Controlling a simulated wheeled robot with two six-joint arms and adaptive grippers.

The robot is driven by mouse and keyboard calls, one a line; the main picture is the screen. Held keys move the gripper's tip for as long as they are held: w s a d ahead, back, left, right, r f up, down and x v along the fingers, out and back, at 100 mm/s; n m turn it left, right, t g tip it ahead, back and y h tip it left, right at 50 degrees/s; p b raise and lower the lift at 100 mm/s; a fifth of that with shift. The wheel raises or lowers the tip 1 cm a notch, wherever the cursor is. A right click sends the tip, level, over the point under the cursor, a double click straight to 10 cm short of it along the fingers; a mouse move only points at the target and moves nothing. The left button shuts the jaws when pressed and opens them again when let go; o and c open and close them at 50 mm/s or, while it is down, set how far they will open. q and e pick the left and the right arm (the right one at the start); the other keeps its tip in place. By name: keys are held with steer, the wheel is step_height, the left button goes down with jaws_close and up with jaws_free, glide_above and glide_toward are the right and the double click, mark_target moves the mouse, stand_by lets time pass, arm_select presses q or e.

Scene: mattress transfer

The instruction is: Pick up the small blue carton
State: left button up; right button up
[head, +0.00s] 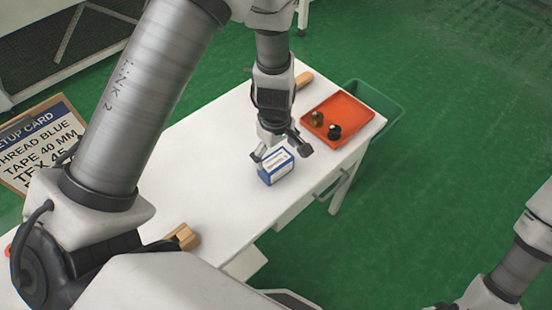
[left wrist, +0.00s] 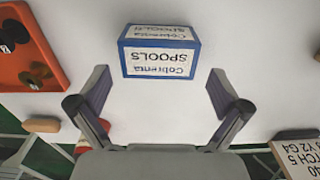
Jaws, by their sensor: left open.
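The small blue carton (head: 276,168) stands on the white table, blue-edged with white label panels. In the left wrist view the carton (left wrist: 160,50) shows the printed words "Cobrenta SPOOLS" upside down. My left gripper (head: 283,154) is open above the carton, its fingers spread wide. In the left wrist view the left gripper (left wrist: 158,78) has one finger on each side of the view, and the carton lies ahead of the gap between the tips, apart from both. My right gripper is not in view; only part of that arm shows at the lower right.
An orange tray (head: 357,112) with dark spools (head: 334,131) lies near the table's far end. A green bin (head: 395,108) stands beyond it. A wooden block (head: 183,237) sits near the table's front. The tabletop (head: 222,175) around the carton is clear.

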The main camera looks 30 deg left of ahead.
mark_target(276, 161)
arm_select(q)
step_height(276, 161, down, 5)
steer(key=shift+w+a+r+b, duration=0.1)
steer(key=shift+w+r+b, duration=0.1)
steer(key=shift+b, duration=0.25)
steer(key=shift+f, duration=0.1)
steer(key=shift+s+r, duration=0.1)
steer(key=shift+r, duration=0.1)
steer(key=c, duration=0.3)
steer(key=shift+s, duration=0.1)
steer(key=c, duration=0.6)
